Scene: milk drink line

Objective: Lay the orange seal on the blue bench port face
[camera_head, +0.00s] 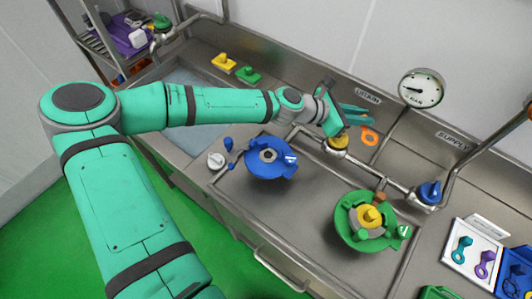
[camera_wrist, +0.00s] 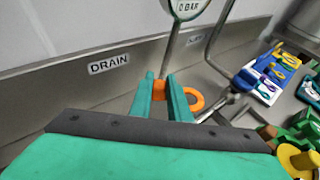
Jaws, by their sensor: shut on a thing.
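The orange seal (camera_head: 370,136) is a flat ring. In the wrist view the ring (camera_wrist: 196,99) shows just right of my fingers, with an orange part between them. My gripper (camera_head: 364,116) is shut on the seal and holds it near the back wall, by the drain label; its fingers show in the wrist view (camera_wrist: 162,95). The blue bench port (camera_head: 283,170) is a round blue body with a grey centre, on the steel bench left of and nearer than my gripper. It is out of the wrist view.
A green port (camera_head: 352,237) with a yellow centre stands right of the blue one. A pipe with a yellow fitting (camera_head: 338,142) and a blue knob (camera_head: 430,192) runs behind them. A gauge (camera_head: 421,88) stands at the back. Bare bench (camera_head: 305,200) lies between the ports.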

